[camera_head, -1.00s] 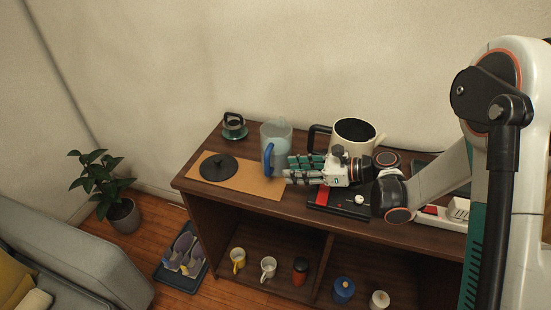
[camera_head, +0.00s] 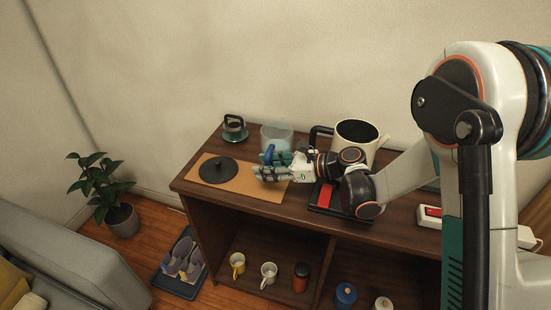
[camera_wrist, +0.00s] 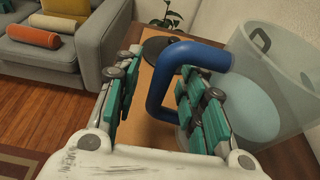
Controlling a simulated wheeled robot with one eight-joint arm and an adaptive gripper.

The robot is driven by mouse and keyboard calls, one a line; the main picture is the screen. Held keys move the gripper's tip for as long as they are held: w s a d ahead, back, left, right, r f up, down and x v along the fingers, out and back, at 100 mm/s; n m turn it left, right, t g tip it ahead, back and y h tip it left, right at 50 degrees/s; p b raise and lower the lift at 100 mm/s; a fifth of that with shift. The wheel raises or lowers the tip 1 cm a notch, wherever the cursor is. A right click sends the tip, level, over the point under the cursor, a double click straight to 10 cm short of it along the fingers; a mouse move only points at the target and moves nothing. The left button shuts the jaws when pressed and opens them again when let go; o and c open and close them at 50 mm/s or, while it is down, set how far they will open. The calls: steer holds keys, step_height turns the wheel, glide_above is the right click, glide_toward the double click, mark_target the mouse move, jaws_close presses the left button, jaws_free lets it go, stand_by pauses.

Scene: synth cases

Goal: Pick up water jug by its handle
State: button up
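The clear water jug (camera_head: 278,134) stands on the sideboard top, partly hidden by my gripper in the head view. In the wrist view the jug (camera_wrist: 265,95) is at the right, with its blue handle (camera_wrist: 192,55) toward me. My gripper (camera_wrist: 157,78) is open there, its green-padded fingers on either side of the handle's vertical part; I cannot tell whether either finger touches it. In the head view my gripper (camera_head: 265,165) is at the jug's front, and only a bit of the blue handle (camera_head: 268,154) shows above the fingers.
A white kettle (camera_head: 355,134) with a black handle stands right of the jug. A black lid (camera_head: 219,171) lies on the tan mat (camera_head: 260,184), and a cup (camera_head: 234,126) sits behind it. The wall (camera_head: 290,60) rises behind the sideboard (camera_head: 395,222). Mugs and jars fill the shelf below.

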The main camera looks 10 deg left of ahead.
steer(key=shift+c, duration=0.6)
jaws_close()
